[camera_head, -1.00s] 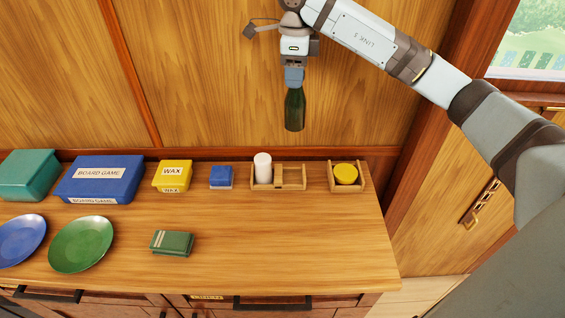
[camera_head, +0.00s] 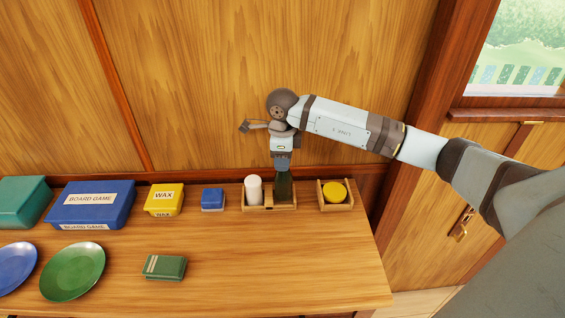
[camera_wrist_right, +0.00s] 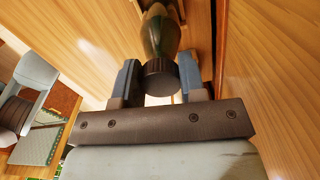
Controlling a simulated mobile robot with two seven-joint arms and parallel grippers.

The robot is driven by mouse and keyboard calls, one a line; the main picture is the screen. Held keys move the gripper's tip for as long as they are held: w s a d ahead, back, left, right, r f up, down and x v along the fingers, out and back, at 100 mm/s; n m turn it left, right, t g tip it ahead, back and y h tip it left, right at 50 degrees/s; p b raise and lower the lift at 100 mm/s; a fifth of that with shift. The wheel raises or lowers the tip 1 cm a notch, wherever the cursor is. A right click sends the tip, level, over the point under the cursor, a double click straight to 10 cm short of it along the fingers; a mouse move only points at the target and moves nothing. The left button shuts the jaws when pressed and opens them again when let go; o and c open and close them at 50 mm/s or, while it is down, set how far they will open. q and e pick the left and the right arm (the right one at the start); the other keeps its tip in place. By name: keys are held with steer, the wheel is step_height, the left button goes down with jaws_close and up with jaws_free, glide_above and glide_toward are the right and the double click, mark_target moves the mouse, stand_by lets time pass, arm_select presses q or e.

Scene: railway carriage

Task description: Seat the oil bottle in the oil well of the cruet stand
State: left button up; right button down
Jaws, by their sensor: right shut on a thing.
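The dark green oil bottle (camera_head: 284,188) is upright in my right gripper (camera_head: 282,164), which is shut on its dark cap. In the right wrist view the two fingers (camera_wrist_right: 159,82) flank the cap, with the green bottle body (camera_wrist_right: 160,35) beyond. The wooden cruet stand (camera_head: 256,209) is at the back of the counter, with a white bottle (camera_head: 254,190) in its left well. The oil bottle's lower end is at the right well, behind the stand's front wall. I cannot tell whether it touches the well floor. My left gripper is not in view.
A wooden holder with a yellow round item (camera_head: 334,192) stands close to the right. A blue box (camera_head: 212,199) and a yellow wax box (camera_head: 163,199) are to the left. The wood-panelled wall is close behind. The counter's front right is clear.

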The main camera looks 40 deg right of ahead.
steer(key=shift+f, duration=1.05)
steer(key=c, duration=1.1)
jaws_free()
steer(key=shift+f, duration=0.15)
steer(key=o, duration=0.4)
step_height(320, 180, up, 12)
steer(key=shift+r+b, duration=0.2)
steer(key=shift+b, duration=0.65)
